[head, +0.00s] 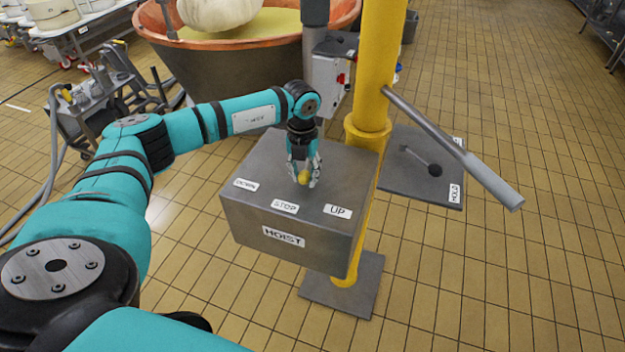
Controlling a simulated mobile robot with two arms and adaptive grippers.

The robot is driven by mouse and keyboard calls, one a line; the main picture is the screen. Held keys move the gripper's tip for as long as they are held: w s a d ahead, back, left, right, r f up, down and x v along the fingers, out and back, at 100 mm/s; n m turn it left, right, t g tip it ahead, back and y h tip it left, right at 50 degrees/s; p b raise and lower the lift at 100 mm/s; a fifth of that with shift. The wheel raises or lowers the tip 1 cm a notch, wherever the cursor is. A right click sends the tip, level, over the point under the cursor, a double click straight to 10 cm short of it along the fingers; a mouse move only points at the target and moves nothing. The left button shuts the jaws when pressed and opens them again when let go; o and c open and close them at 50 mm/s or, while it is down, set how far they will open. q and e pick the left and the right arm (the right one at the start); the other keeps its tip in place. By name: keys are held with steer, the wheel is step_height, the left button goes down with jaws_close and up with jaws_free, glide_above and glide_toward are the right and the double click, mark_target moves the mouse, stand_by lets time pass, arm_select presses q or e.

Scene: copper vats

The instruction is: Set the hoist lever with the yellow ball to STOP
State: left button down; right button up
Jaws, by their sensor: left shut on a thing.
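The hoist box (290,262) is a grey metal box on a yellow post, labelled HOIST on its front. Its top carries the labels DOWN (245,184), STOP (285,206) and UP (338,211), from left to right. The yellow ball (304,177) of the lever shows between the fingers of my left gripper (303,180), which is shut on it from above. The ball appears behind the gap between STOP and UP. The lever's stem is hidden by the ball and fingers. My right gripper is not in view.
A yellow post (377,65) rises behind the box. A grey handle bar (455,148) sticks out to the right, above a plate (420,185) with a black-knobbed lever and a HOLD label. A copper vat (230,75) stands behind. The tiled floor at right is clear.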

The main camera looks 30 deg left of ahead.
arm_select(q)
steer(key=shift+s+a+m+b, duration=0.15)
steer(key=shift+a+m+b, duration=0.15)
steer(key=shift+a+m, duration=0.5)
steer(key=shift+a, duration=0.05)
steer(key=shift+a+r, duration=0.1)
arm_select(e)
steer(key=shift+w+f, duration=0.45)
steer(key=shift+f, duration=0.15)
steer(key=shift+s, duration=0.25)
arm_select(q)
steer(key=c, duration=1)
jaws_free()
steer(key=shift+s, duration=0.1)
step_height(320, 180, up, 12)
steer(key=shift+a, duration=0.1)
